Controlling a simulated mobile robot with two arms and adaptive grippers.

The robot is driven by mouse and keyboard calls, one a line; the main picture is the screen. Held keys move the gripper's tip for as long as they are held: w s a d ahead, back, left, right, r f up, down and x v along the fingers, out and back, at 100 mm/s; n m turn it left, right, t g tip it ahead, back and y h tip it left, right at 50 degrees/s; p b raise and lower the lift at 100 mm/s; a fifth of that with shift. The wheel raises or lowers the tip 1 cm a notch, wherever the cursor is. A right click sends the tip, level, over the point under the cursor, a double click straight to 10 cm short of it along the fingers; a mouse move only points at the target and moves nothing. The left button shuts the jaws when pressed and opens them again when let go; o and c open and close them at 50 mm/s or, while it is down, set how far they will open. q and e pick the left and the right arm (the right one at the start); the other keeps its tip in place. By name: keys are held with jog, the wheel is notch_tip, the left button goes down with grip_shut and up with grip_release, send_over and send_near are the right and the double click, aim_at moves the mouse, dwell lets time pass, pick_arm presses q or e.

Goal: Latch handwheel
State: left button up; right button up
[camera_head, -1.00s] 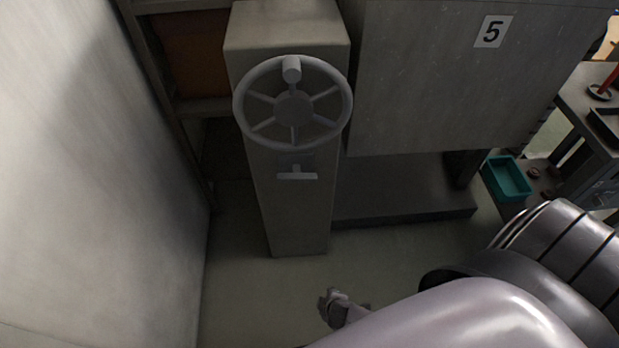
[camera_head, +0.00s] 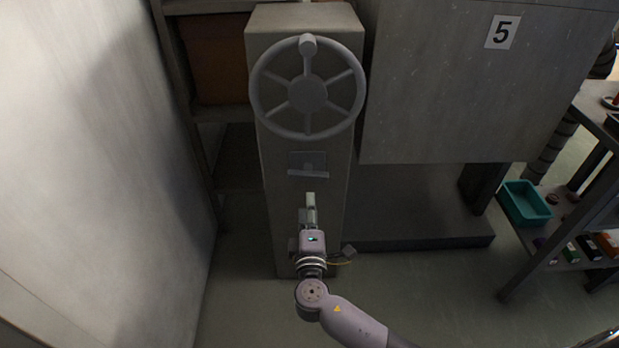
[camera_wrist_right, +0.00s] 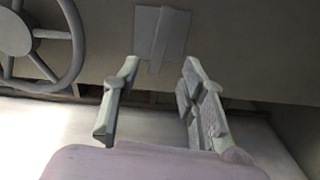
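The grey handwheel (camera_head: 308,95) with several spokes and a knob at its top is on the front of a grey pedestal (camera_head: 278,215). Below it is a small latch plate with a protruding bar (camera_head: 308,172). My right gripper (camera_head: 310,197) is just below the latch in the head view, apart from it in the picture. In the right wrist view the gripper (camera_wrist_right: 155,80) has its two fingers apart with nothing between them. The latch (camera_wrist_right: 160,38) is beyond the fingertips there, and part of the handwheel (camera_wrist_right: 42,40) shows at upper left. My left gripper is not in view.
A large grey box marked 5 (camera_head: 440,90) stands right of the pedestal. A shelf unit (camera_head: 195,110) is behind at left, beside a pale wall (camera_head: 90,170). A teal bin (camera_head: 525,203) and a rack are at right. The floor in front is clear.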

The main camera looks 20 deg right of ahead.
aim_at(308, 179)
jog(key=b+x, duration=0.1)
jog(key=x, duration=1)
jog(key=shift+w+f, duration=0.1)
jog(key=shift+w, duration=0.05)
jog(key=shift+w+d, duration=0.2)
jog(key=shift+w, duration=0.2)
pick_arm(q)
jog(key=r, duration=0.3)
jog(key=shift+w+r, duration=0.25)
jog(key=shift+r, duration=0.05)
pick_arm(e)
grip_shut()
